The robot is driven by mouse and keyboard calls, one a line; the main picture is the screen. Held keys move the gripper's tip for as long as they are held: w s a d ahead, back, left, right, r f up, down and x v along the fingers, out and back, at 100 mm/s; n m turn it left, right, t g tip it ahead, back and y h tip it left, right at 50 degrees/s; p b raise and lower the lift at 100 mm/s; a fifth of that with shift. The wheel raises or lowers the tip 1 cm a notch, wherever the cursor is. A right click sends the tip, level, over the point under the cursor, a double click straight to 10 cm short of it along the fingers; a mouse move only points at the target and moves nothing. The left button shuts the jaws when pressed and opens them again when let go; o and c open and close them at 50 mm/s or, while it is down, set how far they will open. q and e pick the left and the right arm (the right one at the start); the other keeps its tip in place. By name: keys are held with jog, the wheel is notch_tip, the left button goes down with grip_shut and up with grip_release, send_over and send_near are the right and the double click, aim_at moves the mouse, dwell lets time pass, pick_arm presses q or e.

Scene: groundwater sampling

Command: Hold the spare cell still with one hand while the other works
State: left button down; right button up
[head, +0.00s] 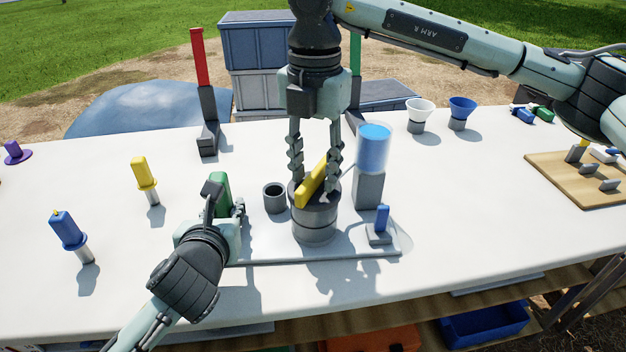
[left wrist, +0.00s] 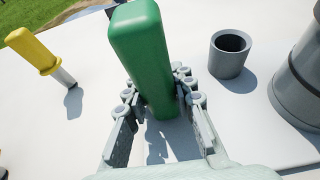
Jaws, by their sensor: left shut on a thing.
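My left gripper (head: 228,210) is shut on an upright green block (head: 221,190) at the left end of a thin grey plate (head: 330,250). In the left wrist view my left gripper (left wrist: 161,98) has a finger on each side of the green block (left wrist: 143,50). My right gripper (head: 316,187) points down over a grey drum (head: 315,230). Its fingers are apart, on either side of a slanted yellow bar (head: 311,185) on the drum's top; I cannot tell whether they press on it. No label shows which thing is the spare cell.
A small grey cup (head: 274,198) stands between the green block and the drum. A blue clear cylinder (head: 373,148) on a grey stand and a small blue-tabbed block (head: 381,219) are right of the drum. Yellow (head: 144,175) and blue (head: 68,230) handled tools stand left.

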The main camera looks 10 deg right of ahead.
aim_at(315, 172)
notch_tip(315, 172, up, 12)
dwell(0.6)
pick_arm(q)
jog(key=c, duration=1.2)
grip_release()
jog(key=shift+s, duration=0.1)
